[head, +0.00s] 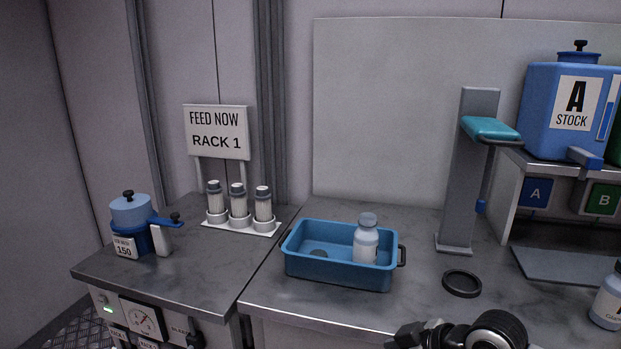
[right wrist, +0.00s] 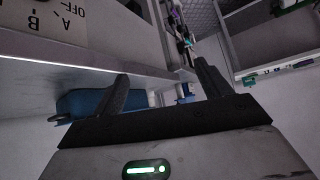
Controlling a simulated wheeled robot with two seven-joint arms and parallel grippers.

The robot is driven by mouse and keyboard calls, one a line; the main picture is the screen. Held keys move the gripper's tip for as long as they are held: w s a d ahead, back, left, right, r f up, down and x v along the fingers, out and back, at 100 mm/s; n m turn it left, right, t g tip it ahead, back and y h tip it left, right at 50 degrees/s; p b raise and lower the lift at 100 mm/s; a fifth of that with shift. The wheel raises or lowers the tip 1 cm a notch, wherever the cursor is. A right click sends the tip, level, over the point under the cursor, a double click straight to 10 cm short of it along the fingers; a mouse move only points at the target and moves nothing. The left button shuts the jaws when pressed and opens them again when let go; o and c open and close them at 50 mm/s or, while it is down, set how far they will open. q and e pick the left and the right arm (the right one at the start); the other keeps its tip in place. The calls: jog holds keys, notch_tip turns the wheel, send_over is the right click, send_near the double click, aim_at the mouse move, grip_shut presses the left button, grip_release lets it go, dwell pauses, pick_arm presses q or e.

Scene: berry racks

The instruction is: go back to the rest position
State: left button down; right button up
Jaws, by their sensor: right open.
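My right gripper (right wrist: 163,85) shows in the right wrist view with its two dark fingers spread apart. Nothing is held between the fingers. In the head view, dark and grey parts of one of my arms (head: 470,336) enter at the bottom edge, in front of the counter; no fingertips can be made out there. My left gripper is not seen in either view.
A blue tray (head: 338,272) holding an upright white bottle (head: 366,242) stands on the counter. A black ring (head: 462,283) lies to its right, near a grey stand (head: 468,170). Three capped tubes (head: 238,203) stand in a rack at left. A labelled bottle (head: 608,300) is at right.

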jog(key=s+d+f+m+t+h, duration=0.1)
jog(key=s+f+m+t+h, duration=0.1)
jog(key=s+f, duration=0.6)
jog(key=s+d+f+m+t+h, duration=0.2)
jog(key=s+f+m, duration=0.3)
jog(key=s+f, duration=0.3)
jog(key=shift+s+t, duration=0.25)
jog(key=shift+t, duration=0.15)
